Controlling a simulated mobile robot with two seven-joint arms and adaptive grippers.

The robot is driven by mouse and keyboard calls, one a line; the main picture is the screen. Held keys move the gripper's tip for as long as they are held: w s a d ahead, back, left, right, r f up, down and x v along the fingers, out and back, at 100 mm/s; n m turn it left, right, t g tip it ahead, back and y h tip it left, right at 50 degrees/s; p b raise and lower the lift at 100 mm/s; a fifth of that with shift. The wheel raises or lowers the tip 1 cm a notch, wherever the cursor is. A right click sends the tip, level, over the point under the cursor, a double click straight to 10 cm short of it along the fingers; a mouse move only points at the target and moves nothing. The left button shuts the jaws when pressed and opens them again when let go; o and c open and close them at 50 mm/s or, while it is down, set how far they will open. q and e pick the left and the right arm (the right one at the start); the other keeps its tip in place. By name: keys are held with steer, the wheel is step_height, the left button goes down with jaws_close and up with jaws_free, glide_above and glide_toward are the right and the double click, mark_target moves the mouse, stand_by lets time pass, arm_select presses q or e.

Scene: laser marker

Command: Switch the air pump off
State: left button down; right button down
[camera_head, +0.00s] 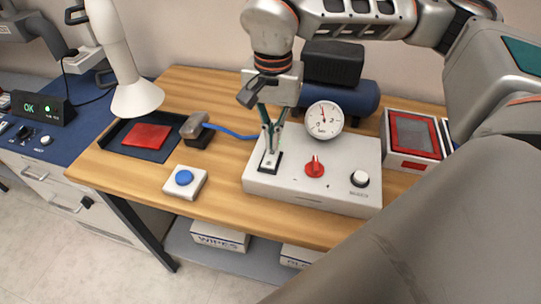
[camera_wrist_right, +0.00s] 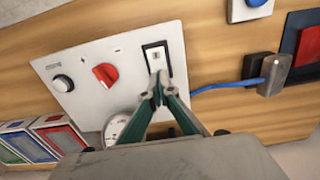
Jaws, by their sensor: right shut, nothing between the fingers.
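The air pump has a light grey control box (camera_head: 330,180) on the wooden table, with a black-framed rocker switch (camera_head: 271,163) at its left end. In the right wrist view the switch (camera_wrist_right: 156,54) shows a white rocker in a black frame. My right gripper (camera_head: 269,150) points down at the switch, its green fingers closed together and empty. In the right wrist view its fingertips (camera_wrist_right: 158,82) are at the lower part of the switch; I cannot tell whether they touch it. They partly cover the rocker. My left gripper is not in view.
The box also carries a red knob (camera_head: 315,167), a black-and-white knob (camera_head: 359,179) and a gauge (camera_head: 324,120). A blue tank (camera_head: 362,98) stands behind. A blue button box (camera_head: 185,181), a hose-connected nozzle (camera_head: 194,127) and a red plate (camera_head: 146,137) lie left.

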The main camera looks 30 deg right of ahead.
mark_target(272, 152)
steer(key=shift+f, duration=0.2)
stand_by(0.5)
steer(key=shift+f+b, duration=0.5)
steer(key=shift+f, duration=0.4)
stand_by(0.4)
steer(key=shift+r, duration=0.1)
steer(key=shift+r+p, duration=1.4)
steer(key=shift+r, duration=0.2)
steer(key=shift+r+p, duration=1.6)
steer(key=shift+r, duration=0.3)
steer(key=shift+f, duration=0.1)
